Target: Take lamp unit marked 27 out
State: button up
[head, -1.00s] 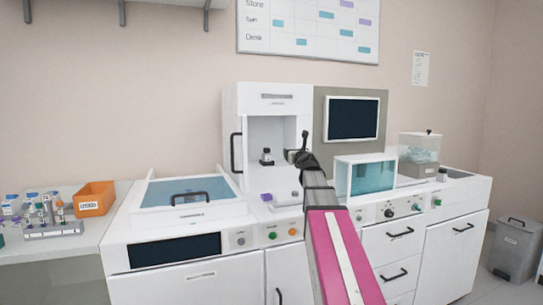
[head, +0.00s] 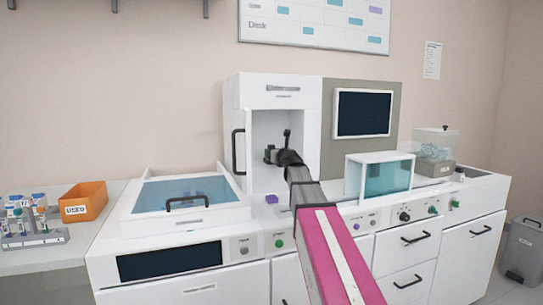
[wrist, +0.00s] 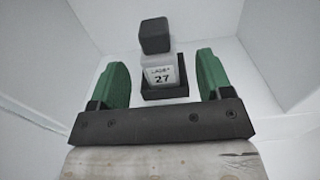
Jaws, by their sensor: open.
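The lamp unit marked 27 (wrist: 160,75) is a small pale block with a black cap and a printed "27" label. It stands upright in a black square holder (wrist: 165,93) inside the white chamber, as the wrist view shows. My gripper (wrist: 164,82) is open, its two green fingers to the left and right of the lamp unit with a visible gap on each side. In the head view my gripper (head: 279,155) is inside the open front of the white cabinet (head: 272,92), and my arm and gripper largely hide the lamp unit there.
The chamber walls (wrist: 262,35) stand close around my gripper. Left of the cabinet is a blue-lidded basin (head: 185,190); right is a teal glass box (head: 380,175). An orange bin marked "USED" (head: 84,202) and a tube rack (head: 32,238) are at far left.

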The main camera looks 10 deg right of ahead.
jog(key=w, duration=0.2)
jog(key=w+a, duration=0.1)
jog(key=w, duration=0.2)
jog(key=shift+a+f, duration=0.1)
jog(key=shift+f, duration=0.1)
jog(key=shift+s, duration=0.1)
jog(key=c, duration=1.2)
